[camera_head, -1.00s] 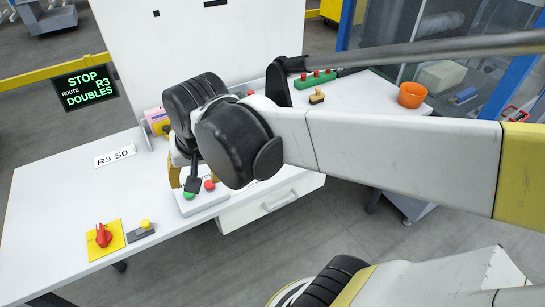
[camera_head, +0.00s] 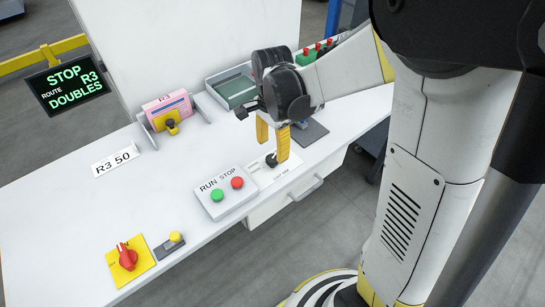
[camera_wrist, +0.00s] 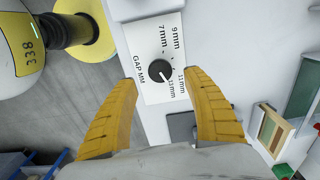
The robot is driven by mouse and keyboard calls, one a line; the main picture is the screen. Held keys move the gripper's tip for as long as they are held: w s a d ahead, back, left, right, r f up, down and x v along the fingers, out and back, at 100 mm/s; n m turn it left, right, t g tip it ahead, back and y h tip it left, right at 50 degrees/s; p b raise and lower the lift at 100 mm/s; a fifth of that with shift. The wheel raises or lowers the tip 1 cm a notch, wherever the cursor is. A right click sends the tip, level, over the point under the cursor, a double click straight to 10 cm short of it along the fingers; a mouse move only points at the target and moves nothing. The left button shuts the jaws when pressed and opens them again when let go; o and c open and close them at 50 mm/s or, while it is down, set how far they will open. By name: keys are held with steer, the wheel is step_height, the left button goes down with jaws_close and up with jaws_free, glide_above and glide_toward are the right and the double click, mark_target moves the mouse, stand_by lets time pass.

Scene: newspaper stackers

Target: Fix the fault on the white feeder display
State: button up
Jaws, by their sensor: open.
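The feeder display (camera_head: 69,86) at the upper left reads "STOP ROUTE R3 DOUBLES" in green on black. On the white table, a gap dial (camera_head: 271,160) with a black knob sits on a white plate; in the wrist view the knob (camera_wrist: 160,70) is ringed by marks such as 7mm, 9mm and 11mm, labelled GAP MM. My gripper (camera_head: 272,140) has yellow fingers, spread open and empty. They hang over the dial, on either side of the knob in the wrist view, apart from it. A box with a green RUN button (camera_head: 217,195) and a red STOP button (camera_head: 237,183) stands beside it.
A red rotary switch (camera_head: 128,256) on a yellow plate and a yellow-topped lever (camera_head: 175,238) lie at the front left. A pink R3 stack (camera_head: 168,107) sits in a holder at the back. An "R3 50" card (camera_head: 117,157) lies left. The table's middle left is clear.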

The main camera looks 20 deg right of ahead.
mark_target(272, 158)
step_height(272, 158, down, 5)
steer(key=shift+f+b, duration=0.15)
steer(key=shift+b, duration=0.65)
steer(key=c, duration=1.2)
steer(key=shift+n, duration=0.3)
steer(key=n, duration=0.3)
steer(key=shift+n, duration=2.5)
